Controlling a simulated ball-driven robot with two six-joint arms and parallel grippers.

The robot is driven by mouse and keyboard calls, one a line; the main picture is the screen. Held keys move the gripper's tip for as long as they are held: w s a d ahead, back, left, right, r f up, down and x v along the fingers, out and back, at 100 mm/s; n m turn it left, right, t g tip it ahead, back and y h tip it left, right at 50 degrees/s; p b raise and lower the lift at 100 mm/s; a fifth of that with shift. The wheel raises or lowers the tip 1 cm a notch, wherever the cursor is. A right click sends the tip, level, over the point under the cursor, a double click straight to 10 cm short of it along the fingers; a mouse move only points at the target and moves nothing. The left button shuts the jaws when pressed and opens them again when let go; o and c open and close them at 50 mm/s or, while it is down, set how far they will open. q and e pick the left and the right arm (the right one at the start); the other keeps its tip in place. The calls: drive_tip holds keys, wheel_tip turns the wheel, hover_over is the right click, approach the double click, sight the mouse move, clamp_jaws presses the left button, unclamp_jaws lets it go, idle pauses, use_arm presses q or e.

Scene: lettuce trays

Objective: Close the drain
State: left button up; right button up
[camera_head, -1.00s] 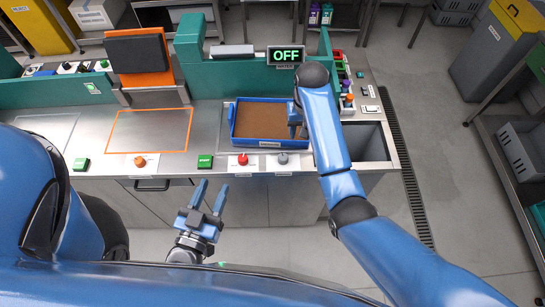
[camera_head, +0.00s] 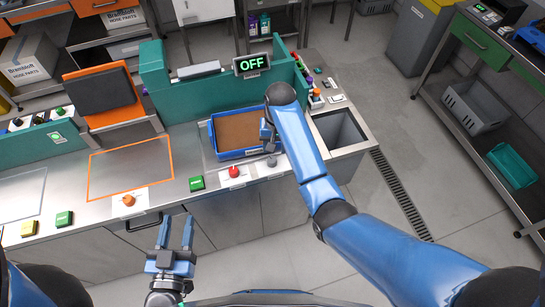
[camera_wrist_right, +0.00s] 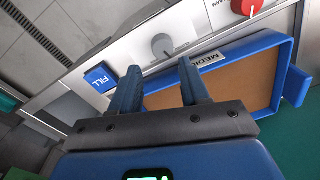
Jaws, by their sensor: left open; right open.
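A grey knob (camera_head: 271,160) and a red knob (camera_head: 234,171) sit on the counter's front edge, before the blue tray of brown medium (camera_head: 243,154). In the right wrist view the grey knob (camera_wrist_right: 162,44), red knob (camera_wrist_right: 247,5) and a blue FILL button (camera_wrist_right: 100,77) show; the small knob labels are unreadable, so I cannot tell which is the drain control. My right gripper (camera_wrist_right: 158,78) is open and empty, its fingers pointing toward the grey knob, apart from it in the picture. My left gripper (camera_head: 176,230) is open and empty, in front of the cabinet.
A lit OFF sign (camera_head: 252,65) stands behind the tray. Green buttons (camera_head: 197,183) and an orange knob (camera_head: 129,199) line the counter's front edge. A floor grate (camera_head: 400,195) runs along the right.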

sight(272, 159)
drive_tip(key=f, duration=0.5)
drive_tip(key=shift+s+a+f, duration=0.1)
drive_tip(key=shift+a+f, duration=0.25)
drive_tip(key=shift+f, duration=0.55)
drive_tip(key=shift+c, duration=0.4)
drive_tip(key=c, duration=0.7)
